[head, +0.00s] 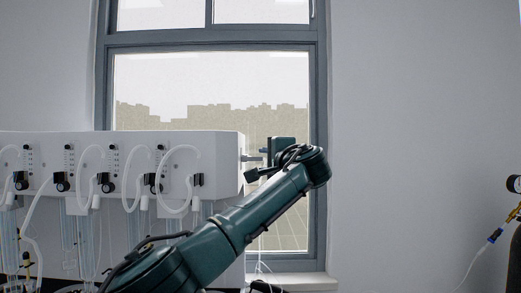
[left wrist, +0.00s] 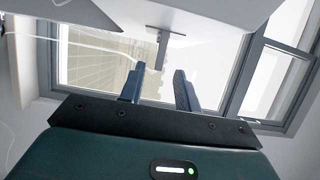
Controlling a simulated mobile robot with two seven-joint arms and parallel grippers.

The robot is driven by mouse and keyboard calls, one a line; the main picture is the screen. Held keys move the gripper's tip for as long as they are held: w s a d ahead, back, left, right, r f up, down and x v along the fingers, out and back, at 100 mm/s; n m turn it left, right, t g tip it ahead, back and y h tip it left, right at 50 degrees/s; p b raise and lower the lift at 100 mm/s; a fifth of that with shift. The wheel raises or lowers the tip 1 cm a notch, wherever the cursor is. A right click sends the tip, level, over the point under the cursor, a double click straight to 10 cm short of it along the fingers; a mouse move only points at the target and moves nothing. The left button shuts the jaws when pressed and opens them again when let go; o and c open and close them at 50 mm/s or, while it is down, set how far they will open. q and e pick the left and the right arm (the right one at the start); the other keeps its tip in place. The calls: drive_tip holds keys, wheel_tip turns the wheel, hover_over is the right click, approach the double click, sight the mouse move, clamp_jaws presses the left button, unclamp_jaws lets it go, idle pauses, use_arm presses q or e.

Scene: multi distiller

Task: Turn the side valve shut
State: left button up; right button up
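The white distiller box (head: 120,150) fills the left of the head view. My left arm reaches across to its right end, and my left gripper (head: 258,157) points left at that side face. In the left wrist view the side valve (left wrist: 163,48) shows as a grey bar and stem on the white panel. My left gripper (left wrist: 160,72) is open there, two fingers apart, with the stem in line with the gap. I cannot tell whether the stem lies between the fingertips or just beyond them. The valve is small and hard to make out in the head view. My right gripper is not in view.
Several black knobs, gauges and white hoses line the distiller's front, with glass tubes below. A window (head: 320,120) with a grey frame stands behind. A gauge with a hose (head: 514,184) is at the far right. The wall between is bare.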

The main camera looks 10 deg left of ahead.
sight(257, 159)
use_arm(q)
drive_tip(key=shift+p+x, duration=1.35)
drive_tip(key=shift+x, duration=0.6)
drive_tip(key=shift+c, duration=0.4)
clamp_jaws()
